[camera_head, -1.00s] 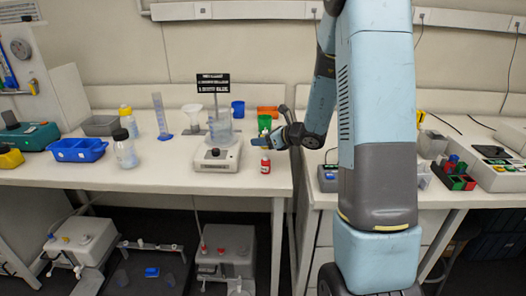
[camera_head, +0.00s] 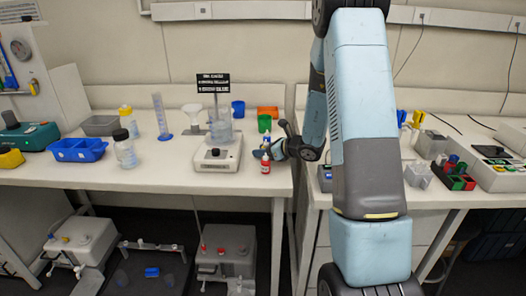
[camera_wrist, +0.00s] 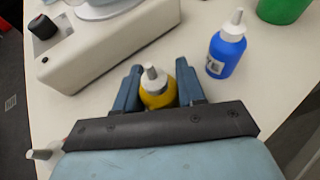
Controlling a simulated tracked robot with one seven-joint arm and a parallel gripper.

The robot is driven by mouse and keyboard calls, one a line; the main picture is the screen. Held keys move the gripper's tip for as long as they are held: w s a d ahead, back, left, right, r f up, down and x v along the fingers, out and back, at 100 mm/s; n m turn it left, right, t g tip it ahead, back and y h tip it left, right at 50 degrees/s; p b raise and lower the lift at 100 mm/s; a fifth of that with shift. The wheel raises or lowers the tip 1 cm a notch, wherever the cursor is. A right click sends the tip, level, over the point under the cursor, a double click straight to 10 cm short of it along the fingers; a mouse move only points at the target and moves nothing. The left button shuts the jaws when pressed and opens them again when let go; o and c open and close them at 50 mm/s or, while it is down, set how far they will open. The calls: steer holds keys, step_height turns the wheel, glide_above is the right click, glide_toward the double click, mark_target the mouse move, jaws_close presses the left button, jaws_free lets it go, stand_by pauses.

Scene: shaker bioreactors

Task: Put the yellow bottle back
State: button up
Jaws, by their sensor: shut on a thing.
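The yellow bottle (camera_wrist: 158,98), with a white cap and grey tip, is upright between the two blue fingers of my gripper (camera_wrist: 157,92) in the wrist view. My gripper is shut on it. I cannot tell whether its base touches the bench. In the head view my gripper (camera_head: 275,149) is low over the bench, right of the white stirrer, and the yellow bottle cannot be made out there. A blue bottle (camera_wrist: 227,50) stands to the right of the held bottle in the wrist view. A red bottle (camera_head: 265,163) stands in front of my gripper in the head view.
The white stirrer (camera_head: 218,155) with a beaker stands close on the left. A green cup (camera_head: 264,124) is behind my gripper, with a blue cup (camera_head: 238,109) farther back. The bench's front edge is close to the red bottle.

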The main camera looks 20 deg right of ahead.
steer(key=o, duration=0.9)
steer(key=shift+o, duration=0.2)
